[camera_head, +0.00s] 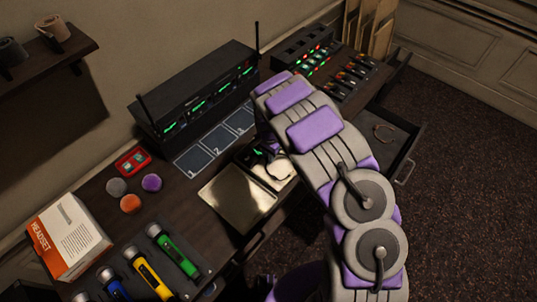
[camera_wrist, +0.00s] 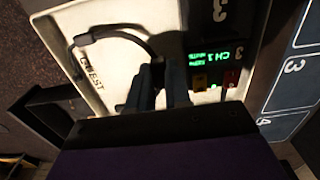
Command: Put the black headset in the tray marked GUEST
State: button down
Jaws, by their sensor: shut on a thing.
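In the wrist view, the black headset (camera_wrist: 112,33) shows as a dark curved band with a small end piece at its left. My gripper (camera_wrist: 162,88) is shut on the headset, over the cream tray marked GUEST (camera_wrist: 95,60). I cannot tell whether the headset touches the tray floor. A dark pack (camera_wrist: 228,35) with a green CH 1 display and a 3 is at the right end of the tray. In the head view, my gripper (camera_head: 268,147) is partly hidden by my arm, above the tray (camera_head: 285,183).
Another pale tray (camera_head: 238,200) is empty to the left. Numbered pads (camera_head: 215,145) lie behind, before a rack unit (camera_head: 195,95) with antennas. An open drawer (camera_head: 390,140) holds a tan loop.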

jog(key=shift+f, duration=0.7)
dwell(0.6)
dwell(0.4)
jog(key=c, duration=0.6)
grip_release()
jog(key=shift+r, duration=0.1)
jog(key=shift+r+p, duration=0.8)
jog(key=shift+r, duration=2.6)
